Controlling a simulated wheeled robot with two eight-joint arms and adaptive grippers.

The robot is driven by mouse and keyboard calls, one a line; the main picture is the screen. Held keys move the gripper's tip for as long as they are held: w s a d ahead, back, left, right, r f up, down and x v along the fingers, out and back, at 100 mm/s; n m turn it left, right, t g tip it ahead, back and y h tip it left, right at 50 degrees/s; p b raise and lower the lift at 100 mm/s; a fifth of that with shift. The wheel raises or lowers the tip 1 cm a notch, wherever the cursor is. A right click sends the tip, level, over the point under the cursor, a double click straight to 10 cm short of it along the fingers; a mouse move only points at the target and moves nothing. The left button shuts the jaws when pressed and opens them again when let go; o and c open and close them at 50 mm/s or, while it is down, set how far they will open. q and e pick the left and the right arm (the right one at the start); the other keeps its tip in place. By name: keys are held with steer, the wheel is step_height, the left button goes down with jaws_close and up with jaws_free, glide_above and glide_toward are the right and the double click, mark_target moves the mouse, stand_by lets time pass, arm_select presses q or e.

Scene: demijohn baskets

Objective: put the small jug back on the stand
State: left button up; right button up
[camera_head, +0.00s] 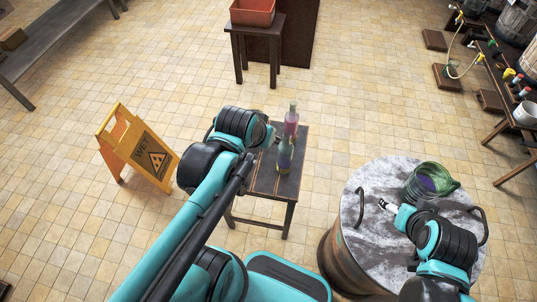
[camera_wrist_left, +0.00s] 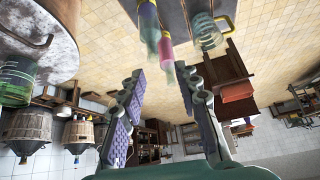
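A green glass jug (camera_head: 440,184) stands on the marbled top of the barrel (camera_head: 375,240) at the right; it also shows at the left edge of the left wrist view (camera_wrist_left: 16,82). Another clear glass jug with a yellow handle (camera_wrist_left: 208,34) is on the small dark table, hidden behind my left arm in the head view. My left gripper (camera_wrist_left: 163,82) is open and empty, its fingers spread towards the bottles and table; it is beside the bottles in the head view (camera_head: 273,138). My right gripper (camera_head: 386,205) is over the barrel top, left of the green jug; its opening is unclear.
Two bottles (camera_head: 291,120) (camera_head: 285,155) stand on the small table (camera_head: 290,185). A yellow wet-floor sign (camera_head: 150,150) stands at the left. A dark stand with a red-orange tub (camera_head: 253,14) is behind. Shelves with barrels and taps line the right. Tiled floor between is clear.

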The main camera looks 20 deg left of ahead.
arm_select(q)
steer(key=shift+m+t, duration=0.3)
steer(key=s+d, duration=0.2)
steer(key=s, duration=0.1)
steer(key=s+d, duration=0.1)
steer(key=shift+s+f, duration=0.35)
steer(key=shift+f, duration=0.05)
stand_by(0.7)
